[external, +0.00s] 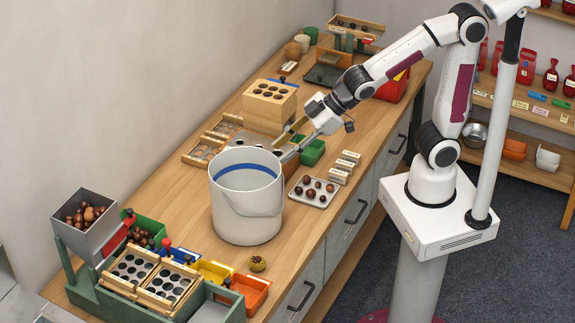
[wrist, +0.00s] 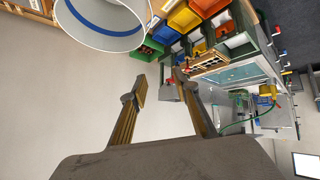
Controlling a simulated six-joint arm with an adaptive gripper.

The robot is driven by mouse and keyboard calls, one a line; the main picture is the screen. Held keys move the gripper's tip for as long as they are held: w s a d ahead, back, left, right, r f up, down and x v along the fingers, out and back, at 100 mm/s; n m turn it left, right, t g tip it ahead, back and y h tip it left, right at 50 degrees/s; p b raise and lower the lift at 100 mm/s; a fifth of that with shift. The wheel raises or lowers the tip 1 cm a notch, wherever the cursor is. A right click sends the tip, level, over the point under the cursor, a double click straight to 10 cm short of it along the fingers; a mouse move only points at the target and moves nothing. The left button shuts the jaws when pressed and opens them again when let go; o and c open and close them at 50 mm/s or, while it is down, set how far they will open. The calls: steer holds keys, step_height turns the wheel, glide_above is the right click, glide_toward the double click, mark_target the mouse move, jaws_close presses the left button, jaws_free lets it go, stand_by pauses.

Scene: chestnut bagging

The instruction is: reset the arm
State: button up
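My arm reaches from its white base over the wooden counter (external: 190,160) in the external view. My gripper (external: 287,156) is at the right rim of the white bucket (external: 247,215), pointing toward the bucket. In the wrist view the two fingers of my gripper (wrist: 160,85) stand apart with nothing between them. The bucket, with a blue band inside, also shows at the top left of the wrist view (wrist: 110,38). From the external view I cannot tell whether the gripper touches the bucket.
A tray of chestnuts (external: 314,191) lies right of the bucket. A wooden block with holes (external: 270,103) and a green bin (external: 312,151) stand behind it. A sorting rack (external: 150,280) with a grey hopper (external: 86,238) fills the near left. A shelf (external: 520,110) stands at right.

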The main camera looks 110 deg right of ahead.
steer(key=s+a+g, duration=0.1)
steer(key=s+a, duration=0.1)
steer(key=s, duration=0.9)
steer(key=s+a+g+y, duration=0.1)
steer(key=s+a+g, duration=0.1)
steer(key=s, duration=0.9)
steer(key=shift+a+m, duration=0.4)
steer(key=shift+a, duration=0.15)
